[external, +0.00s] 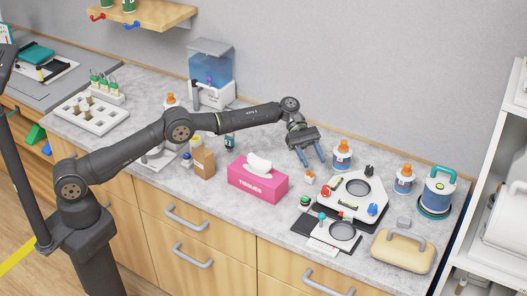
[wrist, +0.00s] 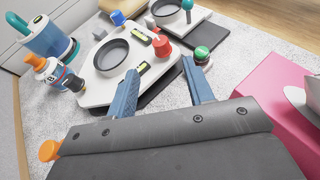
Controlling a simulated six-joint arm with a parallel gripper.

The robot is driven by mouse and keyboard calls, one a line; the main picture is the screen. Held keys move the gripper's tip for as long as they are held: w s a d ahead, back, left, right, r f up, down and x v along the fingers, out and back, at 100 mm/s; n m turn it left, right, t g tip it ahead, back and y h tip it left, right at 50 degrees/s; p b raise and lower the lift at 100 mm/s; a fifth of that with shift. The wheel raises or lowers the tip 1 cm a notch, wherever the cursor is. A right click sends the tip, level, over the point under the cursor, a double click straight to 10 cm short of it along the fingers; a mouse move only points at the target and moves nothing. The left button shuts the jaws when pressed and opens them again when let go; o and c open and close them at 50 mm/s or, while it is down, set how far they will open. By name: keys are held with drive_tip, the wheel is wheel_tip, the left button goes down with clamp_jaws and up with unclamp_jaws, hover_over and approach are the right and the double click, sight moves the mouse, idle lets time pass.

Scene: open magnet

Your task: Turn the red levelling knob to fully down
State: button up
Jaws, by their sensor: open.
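The red levelling knob (wrist: 161,46) stands at a corner of a white plate with a round dark recess (wrist: 92,97) in the wrist view. In the external view the knob (external: 332,200) is small, at the plate's left front corner; the plate (external: 349,184) lies right of centre on the counter. A blue knob (external: 372,209) and a black knob (external: 369,170) stand at other corners. My gripper (external: 313,162) is open and empty above the counter, behind and left of the plate. In the wrist view its fingers (wrist: 160,76) point towards the red knob, apart from it. The knob's setting cannot be read.
A pink tissue box (external: 258,182) stands left of the plate. A second device with a ring and teal-topped lever (external: 321,216) lies in front. Orange-capped bottles (external: 342,155), a teal-lidded vessel (external: 438,190) and a tan case (external: 403,250) stand around. A green-and-red button (external: 305,201) is near the knob.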

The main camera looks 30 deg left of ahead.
drive_tip(key=v, duration=0.5)
drive_tip(key=shift+w+a+r, duration=0.1)
drive_tip(key=shift+a, duration=0.05)
drive_tip(key=s+d+r+n+t+h, duration=0.2)
drive_tip(key=s+r+n+t+h, duration=0.1)
drive_tip(key=s+n+t, duration=0.1)
drive_tip(key=n+t, duration=0.3)
drive_tip(key=t, duration=0.1)
approach(324, 187)
drive_tip(key=shift+y, duration=0.4)
drive_tip(key=x, duration=1)
drive_tip(key=shift+d+r, duration=0.2)
drive_tip(key=shift+d, duration=0.35)
